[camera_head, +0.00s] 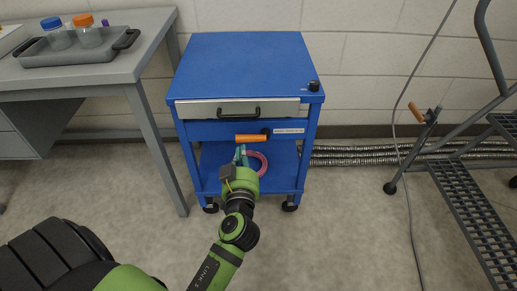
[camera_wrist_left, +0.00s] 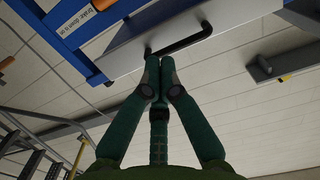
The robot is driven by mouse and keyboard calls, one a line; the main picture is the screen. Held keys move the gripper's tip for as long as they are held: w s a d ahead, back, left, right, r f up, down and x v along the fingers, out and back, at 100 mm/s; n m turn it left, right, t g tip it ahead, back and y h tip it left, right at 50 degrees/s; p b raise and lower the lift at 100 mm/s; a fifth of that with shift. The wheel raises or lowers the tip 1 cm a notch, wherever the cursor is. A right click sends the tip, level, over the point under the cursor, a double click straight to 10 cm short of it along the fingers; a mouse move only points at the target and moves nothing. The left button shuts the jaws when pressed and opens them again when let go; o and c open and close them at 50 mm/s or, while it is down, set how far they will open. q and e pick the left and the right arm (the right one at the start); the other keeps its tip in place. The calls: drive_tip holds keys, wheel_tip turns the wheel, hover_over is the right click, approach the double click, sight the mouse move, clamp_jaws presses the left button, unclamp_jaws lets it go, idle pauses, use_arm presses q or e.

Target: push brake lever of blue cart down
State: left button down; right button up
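The blue cart (camera_head: 243,58) stands against the wall, with a grey drawer (camera_head: 190,110) at its front. Its brake lever (camera_head: 250,138) has an orange grip that lies about level, pointing left from a black pivot, beside a white label (camera_head: 289,131). My left gripper (camera_head: 240,152) is just below the orange grip in the head view; I cannot tell whether it touches. In the left wrist view its teal fingers (camera_wrist_left: 160,72) come together at the tips with nothing between them.
A grey table (camera_head: 100,75) with a grey tray (camera_head: 68,58) of bottles stands to the left. A metal step frame (camera_head: 465,190) stands to the right, with a cable (camera_head: 408,190) hanging before it. A pink ring (camera_head: 259,163) is on the cart's lower shelf.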

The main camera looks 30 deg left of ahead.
use_arm(q)
drive_tip(key=shift+r, duration=0.2)
use_arm(e)
drive_tip(key=shift+r, duration=0.1)
use_arm(q)
hover_over(242, 138)
drive_tip(key=v, duration=0.3)
drive_tip(key=shift+w+f+b, duration=0.25)
drive_tip(key=shift+f, duration=0.95)
drive_tip(key=shift+w+f+b, duration=0.2)
drive_tip(key=shift+w+f, duration=0.05)
drive_tip(key=shift+f, duration=0.9)
use_arm(e)
drive_tip(key=shift+w+v, duration=0.15)
drive_tip(key=shift+v, duration=0.55)
drive_tip(key=shift+w+v, duration=0.1)
drive_tip(key=shift+v, duration=0.6)
use_arm(q)
drive_tip(key=shift+a+f, duration=0.1)
use_arm(e)
drive_tip(key=shift+d, duration=0.15)
